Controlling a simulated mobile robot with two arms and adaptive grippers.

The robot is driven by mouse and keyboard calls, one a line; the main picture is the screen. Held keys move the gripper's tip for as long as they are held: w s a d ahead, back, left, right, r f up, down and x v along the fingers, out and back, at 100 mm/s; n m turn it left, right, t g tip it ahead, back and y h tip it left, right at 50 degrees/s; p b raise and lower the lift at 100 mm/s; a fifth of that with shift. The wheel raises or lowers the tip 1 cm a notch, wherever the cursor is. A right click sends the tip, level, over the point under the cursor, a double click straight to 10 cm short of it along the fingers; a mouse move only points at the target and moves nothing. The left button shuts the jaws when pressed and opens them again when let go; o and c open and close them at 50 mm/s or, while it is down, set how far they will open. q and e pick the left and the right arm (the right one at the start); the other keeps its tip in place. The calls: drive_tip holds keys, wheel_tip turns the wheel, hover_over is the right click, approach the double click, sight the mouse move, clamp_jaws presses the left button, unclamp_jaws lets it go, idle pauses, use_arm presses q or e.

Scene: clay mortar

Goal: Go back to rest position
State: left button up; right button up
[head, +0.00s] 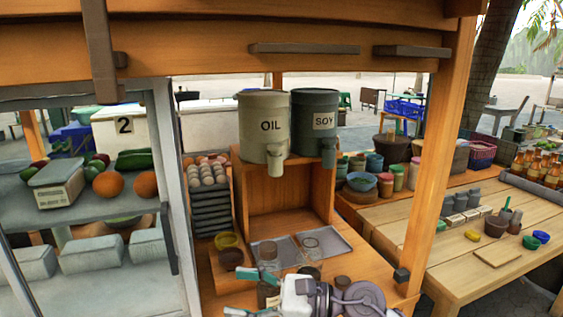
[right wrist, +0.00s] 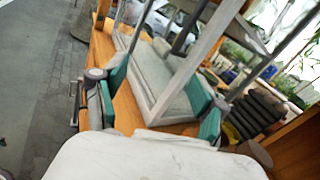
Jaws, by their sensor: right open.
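My right gripper (head: 253,298) is at the bottom middle of the head view, low in front of the wooden counter. Its teal finger pads are apart and nothing shows between them. In the right wrist view my right gripper (right wrist: 160,82) is also open, with a grey-framed glass cabinet (right wrist: 165,95) beyond the fingers. A pale, smooth part fills the bottom of that view. My left gripper shows in neither view.
An OIL dispenser (head: 264,128) and a SOY dispenser (head: 315,125) stand on a wooden shelf box. Glass jars (head: 268,258) stand near my right gripper. The grey produce shelves (head: 90,203) are at left. A wooden post (head: 436,150) divides the counter from a right-hand table (head: 470,275).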

drive_tip(key=w+d+r+m+t+h, duration=0.15)
drive_tip(key=d+m+t+h, duration=0.25)
drive_tip(key=d+m+t, duration=0.7)
drive_tip(key=w+d+r+m+t+h, duration=0.1)
drive_tip(key=w+d+m+t+h, duration=0.15)
drive_tip(key=m+t, duration=0.95)
drive_tip(key=s+d+f+m+g+h, duration=0.4)
drive_tip(key=d+f+m+g+h, duration=0.7)
drive_tip(key=m, duration=0.9)
drive_tip(key=s+d+f+m+g, duration=0.2)
drive_tip(key=s+f+m+g, duration=0.3)
drive_tip(key=s+f, duration=0.55)
drive_tip(key=s+d+f+m+g, duration=0.1)
drive_tip(key=s+f+m+g, duration=0.6)
drive_tip(key=s, duration=0.7)
wheel_tip(320, 180, down, 28)
drive_tip(key=s+n, duration=0.2)
drive_tip(key=n, duration=0.1)
drive_tip(key=s+d+f+g+p, duration=0.1)
drive_tip(key=s+d+f, duration=0.2)
drive_tip(key=s+f, duration=1.1)
drive_tip(key=shift+s+f, duration=0.2)
drive_tip(key=shift+s, duration=0.75)
